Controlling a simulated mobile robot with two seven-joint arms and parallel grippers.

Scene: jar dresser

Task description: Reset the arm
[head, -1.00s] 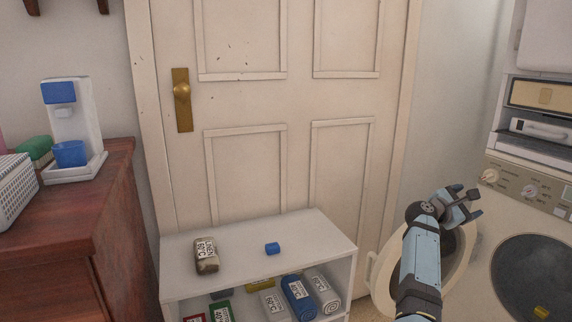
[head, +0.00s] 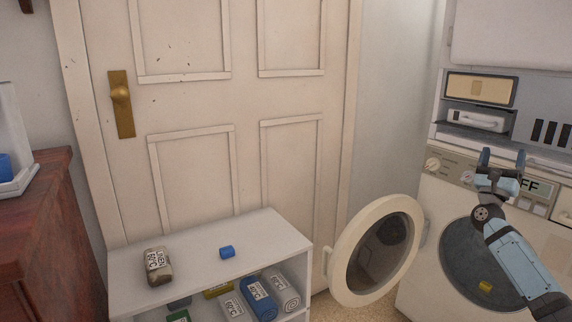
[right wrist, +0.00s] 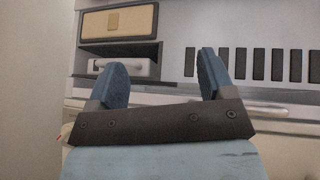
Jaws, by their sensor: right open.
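My right arm comes in from the lower right in the head view. My right gripper (head: 503,158) is raised in front of the washing machine's control panel (head: 455,170). Its two blue fingers point up and stand apart, with nothing between them. The right wrist view also shows the open, empty fingers (right wrist: 160,85) in front of the machine's upper part. My left gripper is not in view.
The washing machine's round door (head: 341,270) stands open to the left of the drum opening. A wooden dresser (head: 40,215) stands at left.

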